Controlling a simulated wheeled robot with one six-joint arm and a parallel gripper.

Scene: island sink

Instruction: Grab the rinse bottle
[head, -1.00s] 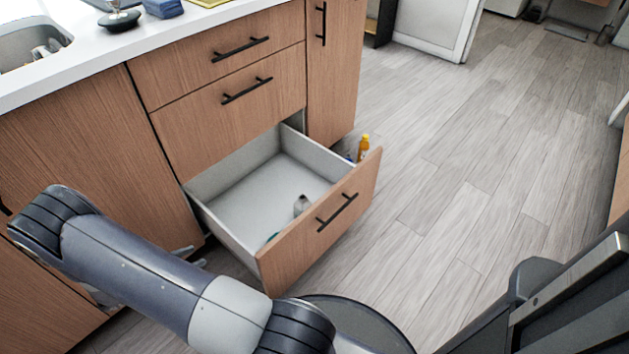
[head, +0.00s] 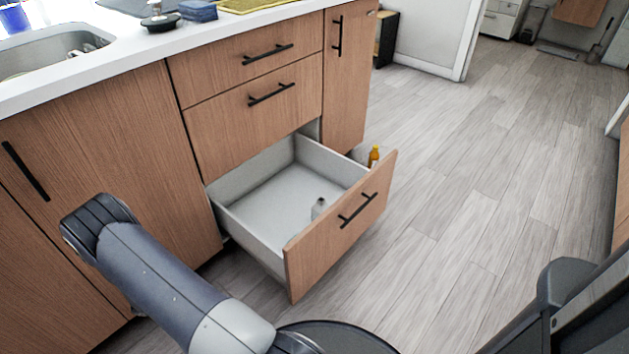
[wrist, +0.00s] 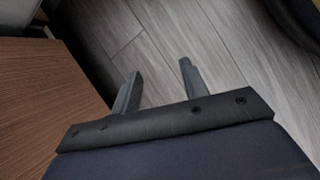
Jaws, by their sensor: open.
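The open bottom drawer (head: 255,232) holds a small pale grey bottle (head: 318,209) near its front panel, with its lower part hidden. An orange-yellow bottle (head: 374,157) shows at the drawer's far right corner, its lower part hidden by the front panel. I cannot tell from the labels which one is the rinse bottle. My gripper (wrist: 160,68) is open and empty in the wrist view, above the wood floor beside a brown cabinet face. It is hidden behind my arm in the head view, left of the drawer. No bottle shows in the wrist view.
The drawer's front panel (head: 338,225) stands out from the wooden cabinet (head: 110,160). A white counter (head: 130,50) with a sink (head: 50,55) runs above. The grey wood floor (head: 470,200) to the right is clear.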

